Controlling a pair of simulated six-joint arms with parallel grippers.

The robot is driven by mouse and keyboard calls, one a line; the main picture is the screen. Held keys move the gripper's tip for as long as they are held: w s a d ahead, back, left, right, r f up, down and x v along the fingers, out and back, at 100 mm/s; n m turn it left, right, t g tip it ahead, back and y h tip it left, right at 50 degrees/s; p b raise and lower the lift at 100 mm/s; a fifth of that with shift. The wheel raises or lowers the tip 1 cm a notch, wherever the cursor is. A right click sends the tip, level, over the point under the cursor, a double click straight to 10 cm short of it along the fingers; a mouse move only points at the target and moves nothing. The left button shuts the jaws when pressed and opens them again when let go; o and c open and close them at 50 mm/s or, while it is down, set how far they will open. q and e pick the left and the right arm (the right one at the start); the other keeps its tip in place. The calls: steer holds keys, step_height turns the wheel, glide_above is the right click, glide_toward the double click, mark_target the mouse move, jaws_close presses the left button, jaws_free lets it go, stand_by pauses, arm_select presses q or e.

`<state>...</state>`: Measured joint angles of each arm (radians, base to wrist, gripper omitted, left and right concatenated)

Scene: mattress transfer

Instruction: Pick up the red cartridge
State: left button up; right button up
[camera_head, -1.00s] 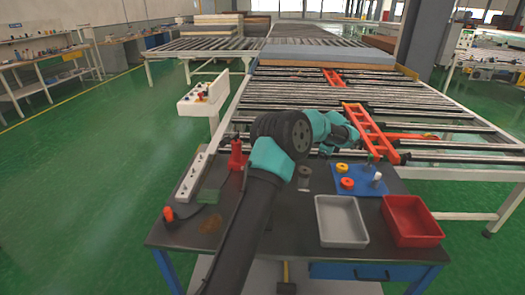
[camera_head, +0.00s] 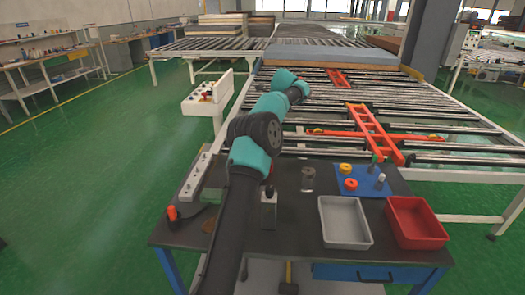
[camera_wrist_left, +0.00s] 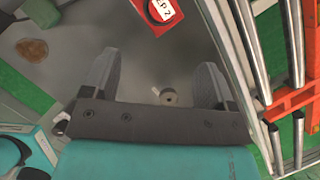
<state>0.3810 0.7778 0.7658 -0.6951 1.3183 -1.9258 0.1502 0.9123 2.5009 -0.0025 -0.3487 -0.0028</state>
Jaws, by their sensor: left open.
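A red block with a white label (camera_wrist_left: 147,19), which looks like the red cartridge, shows at the top edge of the left wrist view, partly cut off. In the head view my arm hides most or all of it. A grey metal cylinder (camera_head: 308,180) stands on the bench and shows between the fingertips (camera_wrist_left: 169,98). My right gripper is not in view.
Rollers and an orange frame (camera_head: 375,132) lie behind.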

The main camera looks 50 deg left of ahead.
arm_select(q)
steer(key=x, duration=1.1)
steer(key=shift+f, duration=0.25)
steer(key=shift+a+f, duration=0.2)
steer(key=shift+f, duration=0.1)
steer(key=shift+f, duration=0.1)
steer(key=x, duration=0.5)
steer(key=shift+w+a, duration=0.15)
steer(key=shift+w, duration=0.1)
steer(key=c, duration=1.1)
steer(key=shift+r, duration=0.25)
